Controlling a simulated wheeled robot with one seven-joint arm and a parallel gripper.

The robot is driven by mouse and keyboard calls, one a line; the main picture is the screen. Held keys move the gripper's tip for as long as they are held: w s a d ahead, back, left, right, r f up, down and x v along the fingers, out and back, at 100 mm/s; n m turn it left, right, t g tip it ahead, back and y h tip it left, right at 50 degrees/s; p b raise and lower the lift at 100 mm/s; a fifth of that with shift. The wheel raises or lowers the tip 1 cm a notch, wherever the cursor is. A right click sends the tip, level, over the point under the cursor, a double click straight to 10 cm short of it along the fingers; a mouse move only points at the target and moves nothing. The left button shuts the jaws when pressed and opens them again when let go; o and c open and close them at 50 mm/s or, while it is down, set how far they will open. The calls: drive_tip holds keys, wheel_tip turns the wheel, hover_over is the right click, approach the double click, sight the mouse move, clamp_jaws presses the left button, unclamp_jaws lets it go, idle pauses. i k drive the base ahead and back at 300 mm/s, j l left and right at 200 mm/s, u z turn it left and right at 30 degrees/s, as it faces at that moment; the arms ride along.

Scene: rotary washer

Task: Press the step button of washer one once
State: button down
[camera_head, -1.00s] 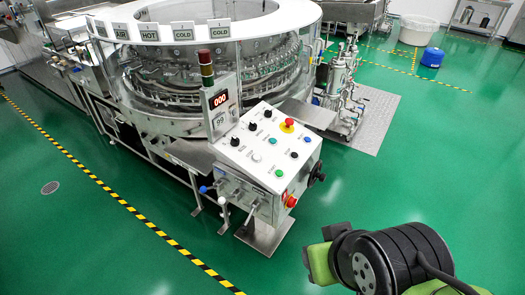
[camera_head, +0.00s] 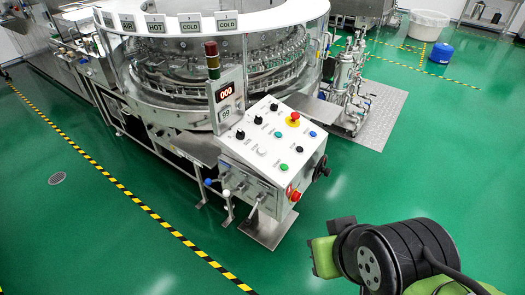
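The washer (camera_head: 165,118) is a round steel machine with rows of bottles behind a clear guard, and its white rim carries AIR, HOT and COLD signs. Its sloped control panel (camera_head: 258,148) faces me at the centre. On it are a red mushroom button on a yellow ring (camera_head: 294,118), black knobs (camera_head: 240,135), a teal button (camera_head: 278,134), a blue button (camera_head: 312,134), a white button (camera_head: 262,151), a black button (camera_head: 299,149) and a green button (camera_head: 284,165). The labels are too small to read, so I cannot tell which is the step button. My gripper is out of view; only green and black arm links show at lower right.
A counter display (camera_head: 226,93) reading 000 stands behind the panel under a signal lamp (camera_head: 211,57). Green floor (camera_head: 170,250) is clear before the machine, crossed by a striped line (camera_head: 150,211).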

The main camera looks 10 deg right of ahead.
sight(261, 151)
drive_tip(key=i+j+u, duration=0.1)
drive_tip(key=i+j, duration=0.5)
drive_tip(key=i, duration=0.25)
drive_tip(key=i+j+u, duration=0.15)
drive_tip(key=i, duration=0.3)
drive_tip(key=j, duration=0.1)
